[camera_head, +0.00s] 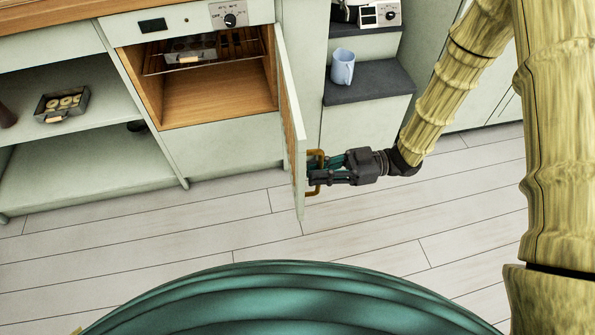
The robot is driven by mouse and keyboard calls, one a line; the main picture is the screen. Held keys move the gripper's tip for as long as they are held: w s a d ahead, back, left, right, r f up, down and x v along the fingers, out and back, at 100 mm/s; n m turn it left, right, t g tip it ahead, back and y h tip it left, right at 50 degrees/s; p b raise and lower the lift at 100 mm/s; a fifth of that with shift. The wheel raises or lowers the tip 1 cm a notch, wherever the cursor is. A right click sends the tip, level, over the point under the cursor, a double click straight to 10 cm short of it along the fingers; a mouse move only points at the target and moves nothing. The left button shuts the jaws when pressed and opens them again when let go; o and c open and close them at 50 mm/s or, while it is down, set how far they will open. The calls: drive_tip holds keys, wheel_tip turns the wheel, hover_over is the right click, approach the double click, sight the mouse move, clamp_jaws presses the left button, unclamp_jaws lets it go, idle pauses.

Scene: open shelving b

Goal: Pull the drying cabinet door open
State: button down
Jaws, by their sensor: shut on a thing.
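The drying cabinet door (291,120) is a pale green panel with a wood-coloured inner face. It stands swung out from the right side of the cabinet, seen nearly edge-on. The cabinet's wooden interior (222,100) is open to view, with a wire rack (165,65) holding a tray in its upper part. My gripper (326,171) is at the outer face of the door, shut on its brass-coloured handle (313,190). The fingers partly hide the handle.
Open shelves at the left hold a tray of round items (62,104). A blue mug (342,67) stands on a dark step right of the door, below a small white device (380,14). The plank floor (200,245) in front is clear.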

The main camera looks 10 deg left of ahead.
drive_tip(key=shift+w+p+v, duration=0.2)
drive_tip(key=shift+p+v, duration=0.1)
drive_tip(key=shift+v, duration=1.9)
drive_tip(key=shift+a, duration=0.1)
drive_tip(key=c, duration=1.5)
unclamp_jaws()
drive_tip(key=v, duration=1.2)
